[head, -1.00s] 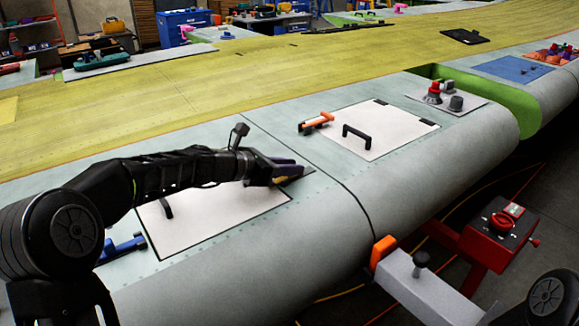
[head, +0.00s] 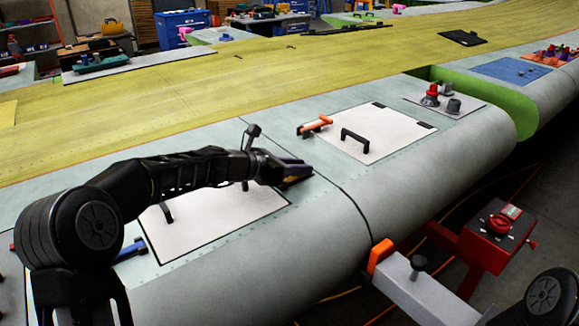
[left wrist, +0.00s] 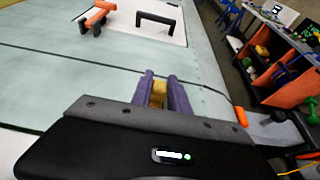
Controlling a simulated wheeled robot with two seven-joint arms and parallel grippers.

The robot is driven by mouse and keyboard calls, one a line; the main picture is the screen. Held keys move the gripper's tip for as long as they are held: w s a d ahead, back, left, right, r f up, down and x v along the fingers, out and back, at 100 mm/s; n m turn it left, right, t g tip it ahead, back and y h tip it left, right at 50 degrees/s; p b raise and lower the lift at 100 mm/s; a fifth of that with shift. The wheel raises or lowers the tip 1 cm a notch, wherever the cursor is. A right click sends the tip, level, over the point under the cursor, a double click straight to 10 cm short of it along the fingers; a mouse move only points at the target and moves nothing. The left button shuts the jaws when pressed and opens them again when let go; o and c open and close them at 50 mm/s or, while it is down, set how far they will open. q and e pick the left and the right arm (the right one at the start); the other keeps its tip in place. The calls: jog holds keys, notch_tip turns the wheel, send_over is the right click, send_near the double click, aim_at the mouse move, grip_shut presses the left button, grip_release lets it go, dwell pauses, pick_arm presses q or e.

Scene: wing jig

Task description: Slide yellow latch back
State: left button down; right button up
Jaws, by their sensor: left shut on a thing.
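The yellow latch (left wrist: 158,92) sits between the two purple fingers of my left gripper (left wrist: 164,91) in the left wrist view. The fingers are shut on it. In the head view my left gripper (head: 303,173) is just past the upper right corner of the near white panel (head: 215,222), close to the dark seam. Only a small yellow-brown part of the latch shows there, and the fingers and gripper body hide the rest. My right gripper is out of view.
A blue latch (head: 132,249) lies at the near panel's left edge. Beyond the seam, a second white panel (head: 385,140) has a black handle (head: 355,138) and an orange latch (head: 315,126). A red stand (head: 488,238) is at lower right. The wing surface around the gripper is clear.

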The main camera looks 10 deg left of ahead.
pick_arm(q)
jog(key=shift+w+d+r, duration=0.1)
jog(key=shift+w+d, duration=0.1)
jog(key=c, duration=1.7)
grip_release()
jog(key=o, duration=0.4)
jog(key=shift+w, duration=0.1)
jog(key=shift+o, duration=0.2)
jog(key=b+v, duration=0.1)
jog(key=v, duration=0.6)
jog(key=shift+s+a, duration=0.25)
jog(key=shift+s, duration=0.15)
